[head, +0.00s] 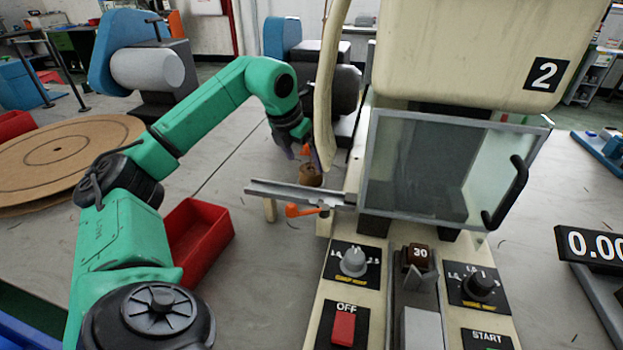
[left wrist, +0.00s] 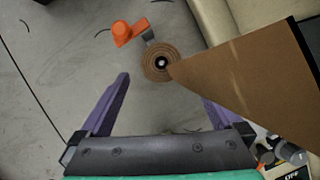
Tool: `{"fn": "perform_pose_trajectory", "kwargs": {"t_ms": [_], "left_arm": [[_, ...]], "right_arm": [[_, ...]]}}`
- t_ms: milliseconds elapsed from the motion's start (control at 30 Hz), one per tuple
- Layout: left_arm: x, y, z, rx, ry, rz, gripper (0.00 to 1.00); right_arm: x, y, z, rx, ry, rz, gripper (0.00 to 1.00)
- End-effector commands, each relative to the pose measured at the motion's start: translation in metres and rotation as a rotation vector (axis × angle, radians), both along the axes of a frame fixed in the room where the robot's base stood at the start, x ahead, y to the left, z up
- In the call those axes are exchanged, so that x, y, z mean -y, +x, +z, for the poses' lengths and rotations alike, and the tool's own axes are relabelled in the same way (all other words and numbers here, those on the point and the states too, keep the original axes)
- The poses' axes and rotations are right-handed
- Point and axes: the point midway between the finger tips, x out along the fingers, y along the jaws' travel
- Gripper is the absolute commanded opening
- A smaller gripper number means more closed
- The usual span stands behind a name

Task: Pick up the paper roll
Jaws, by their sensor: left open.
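The paper roll (left wrist: 160,62) is a brown spiral with a dark centre, seen end-on in the left wrist view, ahead of my fingers. A brown strip (left wrist: 245,75) widens from it towards the right edge and hides what lies behind. In the head view the roll (head: 310,176) is a small brown shape just above the metal rail. My left gripper (head: 304,152) is close to it, above and slightly left. Its purple fingers are spread and empty in the left wrist view (left wrist: 166,92), with the roll beyond the tips. My right gripper is not in view.
An orange part (left wrist: 127,32) on a grey bracket is beside the roll. The cream machine (head: 470,50) with its clear door stands right. A metal rail (head: 295,194), red bin (head: 198,235) and round brown board (head: 60,155) lie around. Grey table is free between bin and rail.

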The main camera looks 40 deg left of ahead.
Motion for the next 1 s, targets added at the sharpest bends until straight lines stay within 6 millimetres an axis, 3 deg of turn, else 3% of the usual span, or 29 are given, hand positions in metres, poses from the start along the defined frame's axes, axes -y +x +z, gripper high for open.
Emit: {"fn": "perform_pose_trajectory", "kwargs": {"t_ms": [300, 533, 567, 767, 1000], "left_arm": [[0.001, 0.020, -0.048, 0.000, -0.001, 0.000, 1.00], [0.000, 0.022, -0.051, 0.002, 0.000, -0.001, 1.00], [0.000, 0.022, -0.051, 0.002, 0.000, -0.001, 0.92], [0.000, 0.021, -0.051, 0.001, 0.000, -0.001, 0.16], [0.000, 0.021, -0.050, 0.002, 0.000, -0.001, 0.12]], "right_arm": [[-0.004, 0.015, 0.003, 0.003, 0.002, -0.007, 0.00], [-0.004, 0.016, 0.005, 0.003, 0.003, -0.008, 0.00], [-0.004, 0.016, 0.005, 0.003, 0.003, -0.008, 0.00], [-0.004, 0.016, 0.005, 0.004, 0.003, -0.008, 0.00], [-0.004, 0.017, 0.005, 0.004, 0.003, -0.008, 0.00]]}}
